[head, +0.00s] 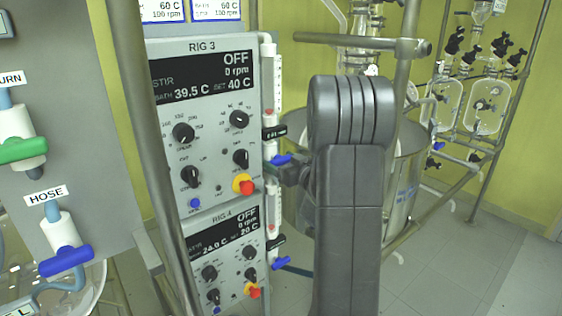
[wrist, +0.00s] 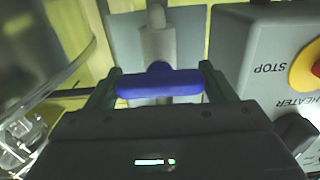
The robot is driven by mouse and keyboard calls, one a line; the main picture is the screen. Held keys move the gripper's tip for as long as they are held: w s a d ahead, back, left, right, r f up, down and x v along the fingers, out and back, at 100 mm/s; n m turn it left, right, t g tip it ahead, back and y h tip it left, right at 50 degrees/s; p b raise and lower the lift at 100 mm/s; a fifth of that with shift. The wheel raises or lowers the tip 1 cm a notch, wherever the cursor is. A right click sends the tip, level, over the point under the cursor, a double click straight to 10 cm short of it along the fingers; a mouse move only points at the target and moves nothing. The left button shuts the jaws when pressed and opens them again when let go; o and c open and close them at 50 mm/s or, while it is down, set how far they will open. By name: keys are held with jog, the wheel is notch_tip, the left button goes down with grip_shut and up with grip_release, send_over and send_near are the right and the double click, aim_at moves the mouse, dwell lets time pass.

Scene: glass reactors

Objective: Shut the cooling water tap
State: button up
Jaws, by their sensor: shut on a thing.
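A blue tap handle (head: 281,159) sits on the white vertical pipe at the right edge of the RIG 3 panel. In the wrist view the same blue handle (wrist: 158,84) lies crosswise to its pale pipe (wrist: 157,42). My gripper (head: 291,174) reaches it from the right, and my arm hides part of the area behind. In the wrist view the two fingers are closed on the two ends of the handle. No label for this tap can be read.
The RIG 3 panel (head: 210,130) shows OFF, 39.5 C and set 40 C, with a red stop knob (head: 246,187) close by. A second blue tap (head: 281,262) is below, beside RIG 4. A HOSE tap (head: 66,260) is at left. A steel vessel (head: 405,185) stands behind my arm.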

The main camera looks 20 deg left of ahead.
dwell(0.3)
jog(key=o, duration=1)
jog(key=b+v, duration=0.2)
jog(key=v, duration=1.2)
jog(key=shift+f, duration=0.1)
jog(key=shift+w+a, duration=0.1)
jog(key=p+x, duration=0.2)
jog(key=x, duration=1.1)
jog(key=shift+w+a, duration=0.15)
jog(key=shift+a, duration=0.2)
